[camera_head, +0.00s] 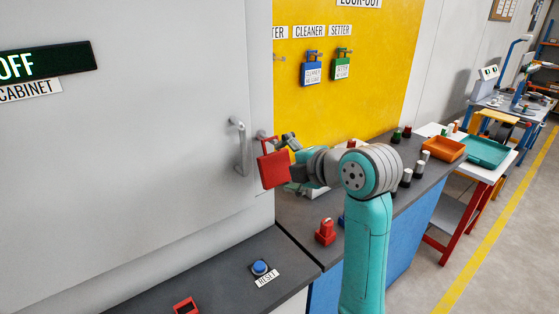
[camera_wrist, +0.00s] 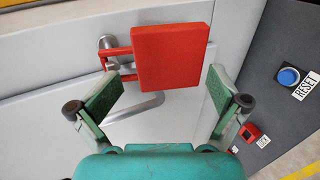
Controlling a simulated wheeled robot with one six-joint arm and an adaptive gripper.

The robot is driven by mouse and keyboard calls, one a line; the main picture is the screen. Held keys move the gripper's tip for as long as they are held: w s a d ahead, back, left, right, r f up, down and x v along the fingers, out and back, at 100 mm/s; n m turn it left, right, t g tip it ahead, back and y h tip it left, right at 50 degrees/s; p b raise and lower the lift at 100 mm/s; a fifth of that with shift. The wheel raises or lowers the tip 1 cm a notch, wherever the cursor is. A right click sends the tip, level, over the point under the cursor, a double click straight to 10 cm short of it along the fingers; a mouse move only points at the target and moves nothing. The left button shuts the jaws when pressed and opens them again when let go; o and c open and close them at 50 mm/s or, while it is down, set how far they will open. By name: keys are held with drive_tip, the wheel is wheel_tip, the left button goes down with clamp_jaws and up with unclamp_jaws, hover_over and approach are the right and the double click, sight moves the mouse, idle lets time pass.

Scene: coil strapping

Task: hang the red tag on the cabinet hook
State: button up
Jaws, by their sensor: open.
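The red tag (camera_head: 273,169) is a flat red block with a red shackle, up against the grey cabinet door beside its handle. In the wrist view the tag (camera_wrist: 172,57) has its shackle at the metal cabinet hook (camera_wrist: 106,42). The shackle overlaps the hook; I cannot tell for sure whether it is around it. In the head view the hook (camera_head: 262,135) shows just above the tag. My gripper (camera_wrist: 163,84) is open, its two green fingers apart on either side of the tag's lower part. It also shows in the head view (camera_head: 287,150), partly behind the tag.
The cabinet handle (camera_head: 240,147) is close to the left of the tag. A blue reset button (camera_head: 260,267) is on the dark ledge below. A red padlock-like piece (camera_head: 325,232) stands on the bench. The yellow board (camera_head: 375,60) holds a blue and a green tag.

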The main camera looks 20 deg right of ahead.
drive_tip(key=r+v, duration=0.1)
drive_tip(key=v, duration=0.9)
wheel_tip(320, 180, down, 17)
drive_tip(key=a+m+t, duration=0.1)
drive_tip(key=m, duration=0.6)
drive_tip(key=s+a+f+m+h, duration=0.1)
drive_tip(key=s+f+m+h, duration=0.2)
drive_tip(key=s+f+m, duration=0.65)
drive_tip(key=s+f+m+h, duration=0.1)
drive_tip(key=s+f, duration=0.4)
drive_tip(key=s, duration=0.3)
drive_tip(key=s+f+m, duration=0.2)
drive_tip(key=s+f, duration=0.4)
drive_tip(key=s, duration=0.3)
drive_tip(key=s+a+r+m+t, duration=0.1)
drive_tip(key=s+r+m, duration=0.1)
drive_tip(key=s, duration=1.3)
drive_tip(key=shift+a+r, duration=0.15)
drive_tip(key=shift+a, duration=0.15)
drive_tip(key=shift+w, duration=0.1)
